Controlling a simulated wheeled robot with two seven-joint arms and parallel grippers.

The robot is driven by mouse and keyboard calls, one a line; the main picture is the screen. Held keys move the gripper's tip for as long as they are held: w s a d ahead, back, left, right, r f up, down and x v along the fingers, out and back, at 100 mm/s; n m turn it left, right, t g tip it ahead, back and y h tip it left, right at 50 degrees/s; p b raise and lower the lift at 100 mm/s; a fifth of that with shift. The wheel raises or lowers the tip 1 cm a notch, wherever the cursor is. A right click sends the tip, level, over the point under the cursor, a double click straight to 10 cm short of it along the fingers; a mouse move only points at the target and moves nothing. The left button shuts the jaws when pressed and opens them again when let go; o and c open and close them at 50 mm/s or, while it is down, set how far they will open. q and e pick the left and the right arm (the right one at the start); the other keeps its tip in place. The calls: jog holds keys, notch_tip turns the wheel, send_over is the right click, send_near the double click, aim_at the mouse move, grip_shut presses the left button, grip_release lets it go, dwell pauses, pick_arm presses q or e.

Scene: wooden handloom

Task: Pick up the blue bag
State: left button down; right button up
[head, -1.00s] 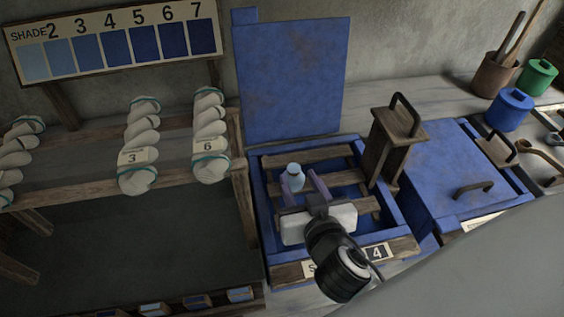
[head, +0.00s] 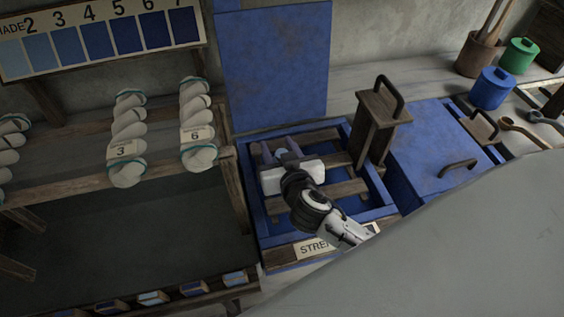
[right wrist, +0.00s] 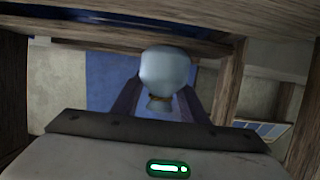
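The small pale blue bag (head: 285,155) is at the slatted wooden rack in the open blue vat (head: 262,222), mostly hidden behind my right gripper in the head view. In the right wrist view the bag (right wrist: 165,68) shows a rounded body and a narrow tied neck, between the two purple fingers. My right gripper (head: 285,150) is open, with one finger on each side of the bag. The fingers (right wrist: 160,100) look apart from its neck, though I cannot tell whether either touches the body. My left gripper is not in view.
A wooden block with a dark handle (head: 382,120) stands right beside the rack. A raised blue lid (head: 272,65) is behind it. A closed blue vat (head: 435,150) lies to the right. A wooden shelf with white yarn skeins (head: 197,135) is at left.

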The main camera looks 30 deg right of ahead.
grip_shut()
